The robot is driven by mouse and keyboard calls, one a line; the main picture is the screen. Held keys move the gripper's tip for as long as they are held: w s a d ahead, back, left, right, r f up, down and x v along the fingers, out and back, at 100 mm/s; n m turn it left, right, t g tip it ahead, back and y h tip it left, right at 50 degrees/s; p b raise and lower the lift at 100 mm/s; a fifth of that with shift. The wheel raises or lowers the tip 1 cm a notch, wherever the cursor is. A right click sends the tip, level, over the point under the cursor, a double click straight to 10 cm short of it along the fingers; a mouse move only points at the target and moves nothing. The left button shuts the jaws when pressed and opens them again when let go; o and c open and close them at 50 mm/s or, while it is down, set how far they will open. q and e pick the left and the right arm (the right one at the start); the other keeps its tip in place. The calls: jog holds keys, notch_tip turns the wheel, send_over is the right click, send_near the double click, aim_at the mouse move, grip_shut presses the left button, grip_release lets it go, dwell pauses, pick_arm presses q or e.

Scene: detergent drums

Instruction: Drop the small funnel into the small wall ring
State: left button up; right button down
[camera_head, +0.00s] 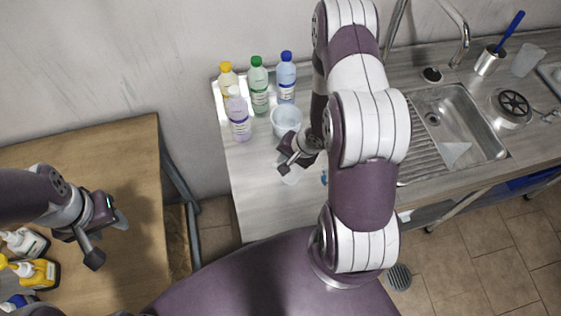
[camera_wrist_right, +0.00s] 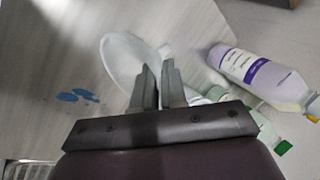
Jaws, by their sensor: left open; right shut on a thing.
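My right gripper (camera_head: 285,163) is over the steel counter, shut on a pale translucent thing (camera_head: 291,176) that looks like the small funnel. In the right wrist view the fingers (camera_wrist_right: 160,82) close on its edge, and its wide rounded body (camera_wrist_right: 124,58) shows beyond them. Part of it is hidden by the fingers. I cannot make out the small wall ring in either view. My left gripper (camera_head: 108,238) is open and empty over the wooden table at left.
Several capped bottles (camera_head: 259,88) stand on a tray at the counter's back left, with a translucent tub (camera_head: 286,121) beside them. Blue spots (camera_wrist_right: 77,95) mark the counter. The sink (camera_head: 475,120) is at right. Pump bottles (camera_head: 36,272) stand on the wooden table (camera_head: 120,160).

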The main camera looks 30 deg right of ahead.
jog(key=s+d+r, duration=0.4)
jog(key=s+r, duration=0.1)
jog(key=s, duration=0.4)
jog(key=shift+r+p, duration=0.35)
jog(key=shift+r, duration=0.05)
jog(key=shift+w, duration=0.1)
